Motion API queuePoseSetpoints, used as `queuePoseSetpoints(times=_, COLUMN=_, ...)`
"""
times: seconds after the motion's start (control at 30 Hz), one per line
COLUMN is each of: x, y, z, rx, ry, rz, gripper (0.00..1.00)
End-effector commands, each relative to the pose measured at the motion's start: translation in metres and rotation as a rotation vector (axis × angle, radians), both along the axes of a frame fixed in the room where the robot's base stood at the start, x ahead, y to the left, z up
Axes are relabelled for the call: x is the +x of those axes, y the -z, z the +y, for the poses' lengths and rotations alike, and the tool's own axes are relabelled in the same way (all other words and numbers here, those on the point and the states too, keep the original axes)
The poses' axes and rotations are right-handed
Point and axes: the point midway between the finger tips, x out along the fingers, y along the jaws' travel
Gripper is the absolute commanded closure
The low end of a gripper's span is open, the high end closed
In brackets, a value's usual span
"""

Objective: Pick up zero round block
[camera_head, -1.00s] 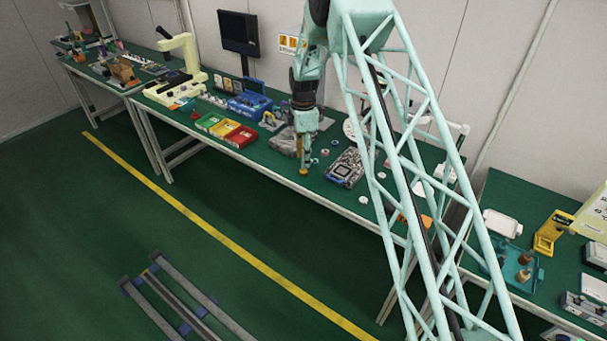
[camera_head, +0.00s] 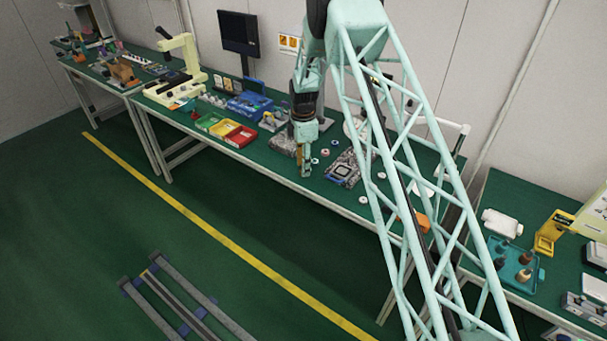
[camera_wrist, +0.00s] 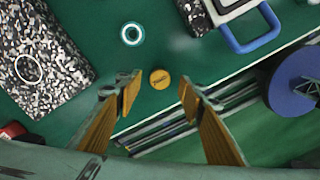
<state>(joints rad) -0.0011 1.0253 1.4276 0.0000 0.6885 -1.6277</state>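The round block (camera_wrist: 160,79) is a small yellow-orange disc with faint dark marking on its top, too small to read. In the wrist view it lies on the green bench top near the front edge, between and just beyond my fingertips. My gripper (camera_wrist: 156,97) is open, with its two orange-padded fingers apart and nothing between them. In the head view my gripper (camera_head: 305,174) points down over the front of the bench, and the block cannot be made out there.
A white ring (camera_wrist: 132,34) lies beyond the block. A speckled granite block (camera_wrist: 45,60) is at left. A second speckled block with a blue handle (camera_wrist: 252,38) is at upper right. Red, yellow and green bins (camera_head: 226,130) stand to the left in the head view.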

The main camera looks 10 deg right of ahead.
Motion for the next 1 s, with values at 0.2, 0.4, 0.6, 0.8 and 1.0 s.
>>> queuePoseSetpoints(times=0.2, x=0.000, y=0.018, z=0.000, rx=0.000, ry=0.000, rz=0.001, gripper=0.64)
queuePoseSetpoints(times=0.4, x=0.000, y=0.020, z=0.000, rx=0.000, ry=0.000, rz=0.000, gripper=0.64)
queuePoseSetpoints(times=0.6, x=0.000, y=0.020, z=0.000, rx=0.000, ry=0.000, rz=0.000, gripper=0.64)
queuePoseSetpoints(times=0.8, x=0.000, y=0.020, z=0.000, rx=0.000, ry=0.000, rz=0.000, gripper=0.64)
queuePoseSetpoints(times=1.0, x=0.000, y=0.020, z=0.000, rx=0.000, ry=0.000, rz=0.000, gripper=0.81)
